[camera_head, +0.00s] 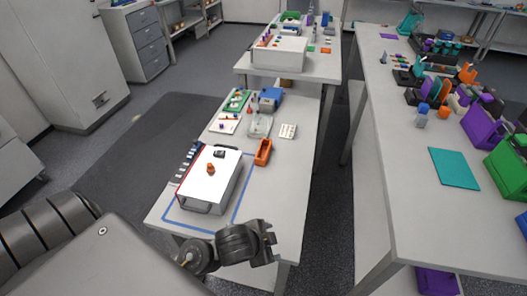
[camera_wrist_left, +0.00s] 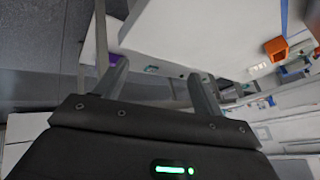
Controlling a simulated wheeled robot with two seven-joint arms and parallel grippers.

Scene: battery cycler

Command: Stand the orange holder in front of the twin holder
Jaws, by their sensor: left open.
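An orange holder (camera_head: 263,152), a small open box, stands on the table right of the white cycler box (camera_head: 207,180). What seems to be the same holder shows at the upper right of the left wrist view (camera_wrist_left: 276,48). A smaller orange piece (camera_head: 210,168) sits on top of the cycler box, near a small dark piece (camera_head: 220,153). I cannot tell which thing is the twin holder. My left gripper (camera_head: 272,243) is at the table's front edge, apart from the holder. Its fingers (camera_wrist_left: 157,76) are open and empty in the wrist view. My right gripper is not in view.
Blue tape (camera_head: 243,203) outlines the area around the cycler box. A blue box (camera_head: 270,97), a clear tray (camera_head: 260,126) and a white block with holes (camera_head: 288,131) stand farther back. Bare tabletop lies right of the tape. A second table (camera_head: 400,215) stands across an aisle.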

